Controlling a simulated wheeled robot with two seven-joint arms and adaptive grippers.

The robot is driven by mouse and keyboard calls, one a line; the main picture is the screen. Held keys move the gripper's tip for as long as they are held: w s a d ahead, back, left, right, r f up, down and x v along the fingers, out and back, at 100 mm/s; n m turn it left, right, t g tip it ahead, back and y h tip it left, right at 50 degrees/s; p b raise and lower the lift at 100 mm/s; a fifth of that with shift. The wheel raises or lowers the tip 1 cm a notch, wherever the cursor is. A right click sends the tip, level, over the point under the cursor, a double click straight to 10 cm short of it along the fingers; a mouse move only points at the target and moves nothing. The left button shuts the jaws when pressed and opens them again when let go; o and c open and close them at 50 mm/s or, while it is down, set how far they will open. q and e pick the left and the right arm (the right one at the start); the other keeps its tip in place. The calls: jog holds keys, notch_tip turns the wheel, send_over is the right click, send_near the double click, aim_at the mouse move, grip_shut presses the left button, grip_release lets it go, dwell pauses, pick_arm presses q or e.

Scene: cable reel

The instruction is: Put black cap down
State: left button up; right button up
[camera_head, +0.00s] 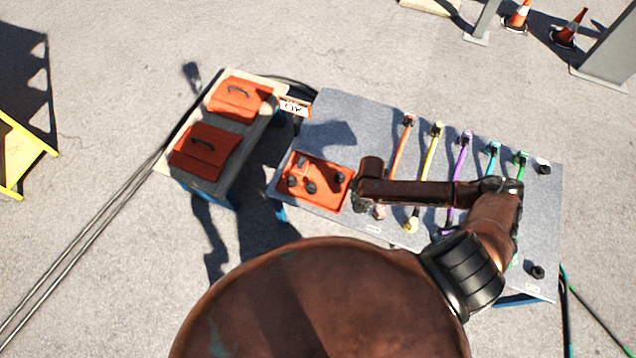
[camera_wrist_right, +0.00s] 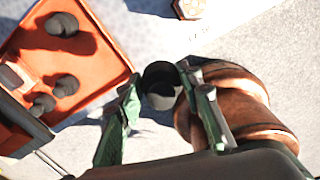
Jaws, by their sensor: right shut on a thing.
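My right gripper (camera_head: 361,200) is just beside the right edge of the orange tray (camera_head: 318,203), above the grey table. In the wrist view, the green fingers of the right gripper (camera_wrist_right: 160,82) are shut on a black cap (camera_wrist_right: 161,86), with the cap between their tips. The held cap is outside the tray's rim (camera_wrist_right: 112,40) in this view. Three other black caps lie in the tray; one is near its far corner (camera_wrist_right: 62,25) and two sit close together (camera_wrist_right: 66,85). In the head view the held cap is hidden by my arm. My left gripper is not in view.
The grey table (camera_head: 330,115) carries several coloured cables, including an orange (camera_head: 401,148) and a yellow one (camera_head: 430,155). Another black cap (camera_head: 537,271) lies near the table's right end. Two orange toolboxes (camera_head: 240,97) stand on a bench at left. The table's upper left is clear.

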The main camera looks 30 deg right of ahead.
jog(key=w+a+f+b, duration=0.2)
jog(key=w+a+f, duration=0.15)
jog(key=w, duration=0.45)
jog(key=b, duration=0.3)
send_over(332, 196)
jog(key=f, duration=0.6)
jog(key=shift+s+d, duration=0.1)
jog(key=shift+s, duration=0.15)
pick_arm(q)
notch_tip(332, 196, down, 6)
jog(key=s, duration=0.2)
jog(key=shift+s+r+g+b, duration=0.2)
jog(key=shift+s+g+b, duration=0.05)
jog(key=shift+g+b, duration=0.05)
pick_arm(e)
jog(key=shift+w+f, duration=0.15)
jog(key=shift+f, duration=1.6)
jog(key=shift+f, duration=0.2)
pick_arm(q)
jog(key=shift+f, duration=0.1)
pick_arm(e)
jog(key=o, duration=1.3)
jog(key=shift+c, duration=0.2)
